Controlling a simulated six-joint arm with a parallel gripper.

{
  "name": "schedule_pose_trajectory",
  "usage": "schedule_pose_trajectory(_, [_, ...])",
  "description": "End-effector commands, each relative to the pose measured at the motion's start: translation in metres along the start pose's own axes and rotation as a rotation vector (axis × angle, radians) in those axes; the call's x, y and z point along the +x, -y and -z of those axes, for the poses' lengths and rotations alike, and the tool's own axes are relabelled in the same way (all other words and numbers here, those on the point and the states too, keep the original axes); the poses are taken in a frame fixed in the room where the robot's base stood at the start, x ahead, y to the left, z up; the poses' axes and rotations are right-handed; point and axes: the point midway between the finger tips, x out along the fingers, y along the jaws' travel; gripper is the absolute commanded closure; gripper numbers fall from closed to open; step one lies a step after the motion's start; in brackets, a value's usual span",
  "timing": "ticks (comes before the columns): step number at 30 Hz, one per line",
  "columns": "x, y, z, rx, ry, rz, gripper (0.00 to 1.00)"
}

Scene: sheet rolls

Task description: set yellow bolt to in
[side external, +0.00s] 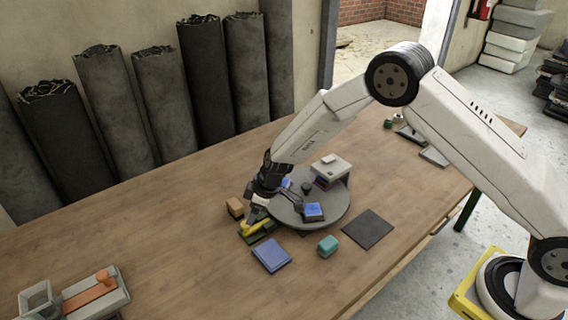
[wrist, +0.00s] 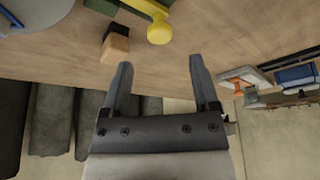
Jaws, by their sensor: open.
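The yellow bolt (side external: 248,229) lies on a dark green base on the table, left of the round grey turntable, partly hidden by my gripper in the side view. In the wrist view the bolt (wrist: 159,32) shows a round yellow knob at the end of a yellow bar, beside a green part at the top edge. My gripper (side external: 256,212) points down close above the bolt in the side view. In the wrist view my gripper (wrist: 160,62) has its two fingers apart with nothing between them, and the knob lies just beyond the fingertips. I cannot tell whether they touch.
A tan block (side external: 235,207) sits close to the bolt. The turntable (side external: 333,214) carries a blue block (side external: 313,211) and a grey box (side external: 331,168). The left table is mostly clear.

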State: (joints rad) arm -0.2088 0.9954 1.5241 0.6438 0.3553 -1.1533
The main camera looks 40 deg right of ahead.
Motion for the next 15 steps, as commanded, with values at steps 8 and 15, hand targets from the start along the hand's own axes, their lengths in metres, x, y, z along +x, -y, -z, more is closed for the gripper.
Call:
schedule_pose_trajectory(8, [0.03,0.0,0.0,-0.001,0.001,-0.001,0.22])
schedule_pose_trajectory(15, [0.048,0.0,0.0,-0.002,0.0,-0.001,0.22])
